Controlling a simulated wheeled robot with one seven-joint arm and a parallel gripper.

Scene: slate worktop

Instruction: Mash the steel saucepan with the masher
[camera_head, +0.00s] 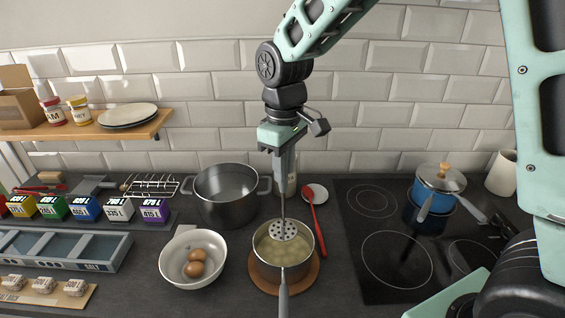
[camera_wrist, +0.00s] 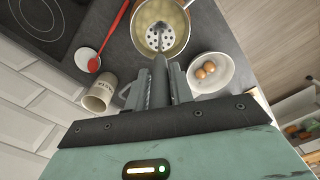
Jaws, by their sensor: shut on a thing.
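The steel saucepan (camera_head: 283,296) stands on a round wooden board (camera_head: 314,276), its handle towards the front. It holds several pale yellow lumps. My gripper (camera_head: 284,182) is shut on the handle of the masher (camera_head: 283,229), above the back of the saucepan. The masher hangs upright, its round perforated head over the pan's opening towards the back; I cannot tell its exact height over the lumps. In the wrist view, my gripper (camera_wrist: 162,88) grips the masher (camera_wrist: 160,40), with its head in front of the saucepan (camera_wrist: 187,35).
A white bowl with two eggs (camera_head: 193,257) stands left of the saucepan, a large pot (camera_head: 226,194) behind it. A red spoon (camera_head: 316,222) lies close on the right. A black hob (camera_head: 378,215) with a blue pot (camera_head: 439,186) is further right. A cream jar (camera_wrist: 100,95) stands behind my gripper.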

